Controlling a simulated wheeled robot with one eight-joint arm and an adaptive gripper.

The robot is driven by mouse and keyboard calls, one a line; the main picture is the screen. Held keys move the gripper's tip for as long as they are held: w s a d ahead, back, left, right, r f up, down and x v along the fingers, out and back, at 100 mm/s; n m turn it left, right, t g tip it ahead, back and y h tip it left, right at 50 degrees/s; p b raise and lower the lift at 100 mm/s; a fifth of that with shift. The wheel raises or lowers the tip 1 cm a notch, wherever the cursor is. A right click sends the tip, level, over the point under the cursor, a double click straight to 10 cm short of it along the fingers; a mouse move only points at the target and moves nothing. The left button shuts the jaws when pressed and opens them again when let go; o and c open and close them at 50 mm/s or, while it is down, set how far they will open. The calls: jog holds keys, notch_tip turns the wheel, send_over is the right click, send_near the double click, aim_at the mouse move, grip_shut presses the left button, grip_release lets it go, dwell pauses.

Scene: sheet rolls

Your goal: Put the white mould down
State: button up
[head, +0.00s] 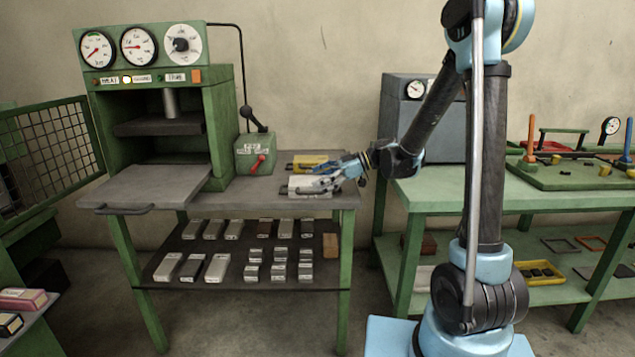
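The white mould (306,187) is a pale, flat block at the right end of the green press table (240,201). It is low, at or just above the tabletop; I cannot tell whether it touches the surface. My gripper (327,182) reaches in from the right, its fingers at the mould's right part and overlapping it. The fingers are too small here to show whether they are closed on it. A yellow mould (308,161) lies just behind the white one.
The green press (158,83) stands on the left, its grey plate (160,182) jutting forward. Several grey blocks (215,268) fill the lower shelf. A grey cabinet (400,110) stands behind my arm.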

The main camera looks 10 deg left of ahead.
jog(key=v, duration=1.2)
jog(key=s+d+f+m+t+h, duration=0.1)
jog(key=s+d+f+m+h, duration=0.3)
jog(key=s+d+m, duration=0.2)
jog(key=s+d+f+m+t+h, duration=0.2)
jog(key=s+d+f+m+h, duration=0.2)
jog(key=s+d+m, duration=0.3)
jog(key=s+d+f+m+t+h, duration=0.2)
jog(key=s+d+f+m+h, duration=0.3)
jog(key=s+d, duration=0.7)
jog(key=d+m, duration=0.2)
jog(key=d, duration=0.2)
jog(key=shift+d, duration=0.25)
jog(key=shift+s, duration=0.1)
jog(key=shift+w+f, duration=0.25)
jog(key=shift+w, duration=0.2)
